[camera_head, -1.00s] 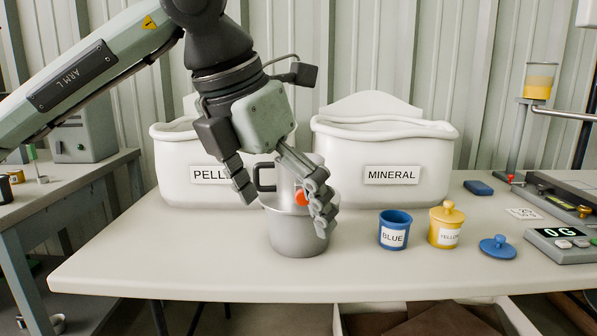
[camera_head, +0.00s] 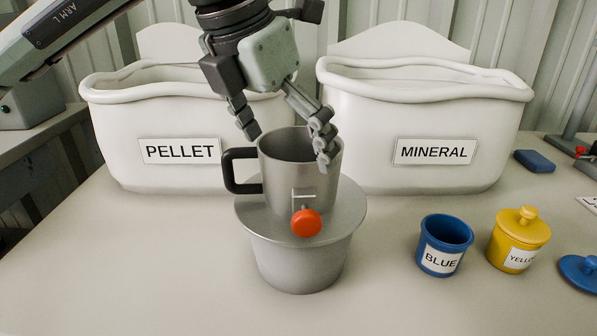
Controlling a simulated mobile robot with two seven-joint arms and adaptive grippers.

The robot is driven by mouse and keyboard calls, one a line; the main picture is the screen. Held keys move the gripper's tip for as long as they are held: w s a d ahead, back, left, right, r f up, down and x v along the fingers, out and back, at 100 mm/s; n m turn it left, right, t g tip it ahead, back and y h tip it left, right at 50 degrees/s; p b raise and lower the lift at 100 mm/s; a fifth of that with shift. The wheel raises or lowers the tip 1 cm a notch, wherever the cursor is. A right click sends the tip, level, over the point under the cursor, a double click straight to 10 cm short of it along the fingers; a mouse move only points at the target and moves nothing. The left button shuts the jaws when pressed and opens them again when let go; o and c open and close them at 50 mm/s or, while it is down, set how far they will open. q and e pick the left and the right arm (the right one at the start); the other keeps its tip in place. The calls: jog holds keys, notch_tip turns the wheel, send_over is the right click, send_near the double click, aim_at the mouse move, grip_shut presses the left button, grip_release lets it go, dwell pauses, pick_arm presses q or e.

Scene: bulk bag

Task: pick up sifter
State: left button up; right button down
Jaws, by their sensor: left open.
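The sifter is a grey metal cup (camera_head: 283,170) with a dark handle at its left and a red knob (camera_head: 306,223) on its front. It stands upright on top of a wider grey metal pot (camera_head: 300,268). My right gripper is not in view.
White bins labelled PELLET (camera_head: 115,150) and MINERAL (camera_head: 400,125) stand behind. A blue cup (camera_head: 443,236), a lidded yellow jar (camera_head: 519,230), a blue lid (camera_head: 580,270) and a blue block (camera_head: 534,160) are at right. The table's left front is clear.

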pick_arm(q)
jog(key=x, duration=0.4)
jog(key=shift+a+f+p, duration=0.15)
jog(key=shift+f+p, duration=0.2)
jog(key=shift+f, duration=0.35)
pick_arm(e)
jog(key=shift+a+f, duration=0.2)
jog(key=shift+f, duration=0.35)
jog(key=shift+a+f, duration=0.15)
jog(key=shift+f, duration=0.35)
pick_arm(q)
jog(key=shift+c, duration=0.2)
jog(key=c, duration=1)
jog(key=shift+c, duration=1.1)
jog(key=shift+r, duration=0.1)
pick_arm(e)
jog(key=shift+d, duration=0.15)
pick_arm(q)
jog(key=shift+w+r, duration=0.1)
